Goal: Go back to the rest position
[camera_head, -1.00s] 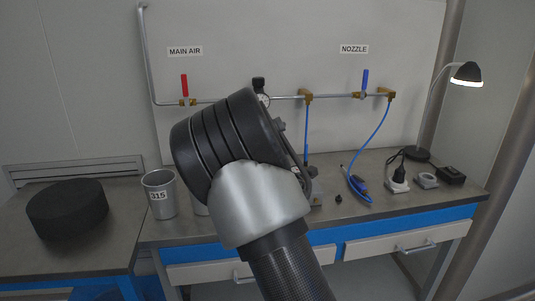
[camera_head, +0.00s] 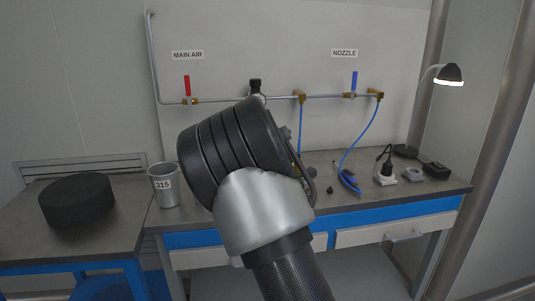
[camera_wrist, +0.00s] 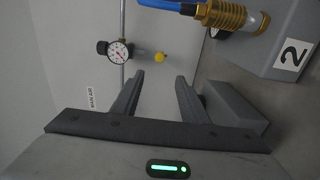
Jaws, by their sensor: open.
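My gripper (camera_wrist: 160,88) shows in the wrist view with its two fingers apart and nothing between them. Beyond the fingers are the wall panel and a pressure gauge (camera_wrist: 119,50) on a pipe. In the head view my arm rises in front of the bench (camera_head: 420,196) and hides its middle part. My gripper is hidden behind my arm in the head view.
A metal cup (camera_head: 165,186) marked 315 and a black round block (camera_head: 77,200) stand at left. A grey block (camera_wrist: 287,48) marked 2 is near my gripper.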

